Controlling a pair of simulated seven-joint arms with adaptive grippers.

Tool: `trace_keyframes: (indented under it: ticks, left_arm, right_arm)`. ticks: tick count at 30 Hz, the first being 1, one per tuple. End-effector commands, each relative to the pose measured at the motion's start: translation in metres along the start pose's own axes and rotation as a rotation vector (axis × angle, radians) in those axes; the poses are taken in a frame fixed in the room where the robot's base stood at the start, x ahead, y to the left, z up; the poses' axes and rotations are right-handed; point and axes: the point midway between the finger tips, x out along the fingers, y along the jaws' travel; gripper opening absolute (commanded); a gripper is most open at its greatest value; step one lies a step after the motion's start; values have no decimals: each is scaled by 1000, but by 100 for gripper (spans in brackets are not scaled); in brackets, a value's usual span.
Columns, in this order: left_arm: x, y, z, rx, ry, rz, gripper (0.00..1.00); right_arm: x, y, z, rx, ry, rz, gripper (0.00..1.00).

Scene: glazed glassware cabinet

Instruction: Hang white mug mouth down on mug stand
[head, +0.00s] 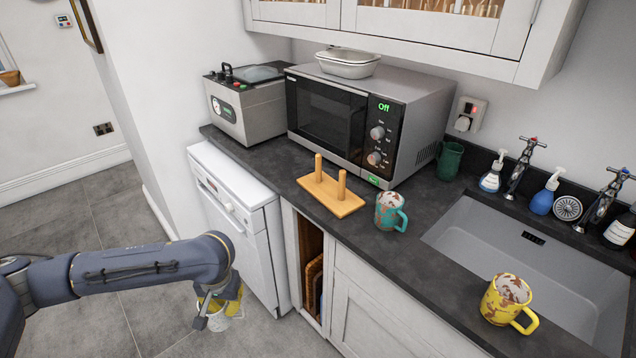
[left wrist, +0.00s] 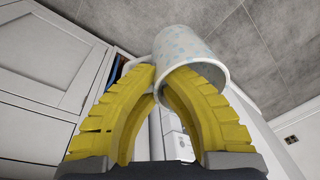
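The white mug (head: 217,321), with pale blue speckles, hangs in my left gripper (head: 228,303) in front of the white appliance, below counter height. In the left wrist view, the yellow fingers of the left gripper (left wrist: 163,78) close on the wall of the mug (left wrist: 190,52). One finger appears to reach into the mouth and the other lies outside, near the handle. The mug's mouth faces back toward the wrist camera. The wooden mug stand (head: 330,196), a flat base with two upright bare pegs, is on the dark counter before the microwave. My right gripper is not in view.
A teal mug (head: 389,212) stands just right of the stand, and a yellow mug (head: 505,300) near the sink (head: 535,250). A microwave (head: 365,115) stands behind the stand. Wall cabinets (head: 430,30) overhang the counter.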

Motion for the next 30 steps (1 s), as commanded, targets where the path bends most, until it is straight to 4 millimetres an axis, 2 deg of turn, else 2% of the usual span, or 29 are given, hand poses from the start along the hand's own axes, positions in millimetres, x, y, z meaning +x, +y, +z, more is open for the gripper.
trace_keyframes:
  ticks: [3, 11, 30]
  left_arm:
    - [1, -8, -10, -2, 1, -1, 0]
    - [2, -10, -16, 9, -32, -41, 0]
    - [2, -10, -16, 81, -355, -462, 0]
  right_arm:
    - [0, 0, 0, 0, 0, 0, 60]
    - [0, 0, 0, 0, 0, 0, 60]
    - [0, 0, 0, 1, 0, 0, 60]
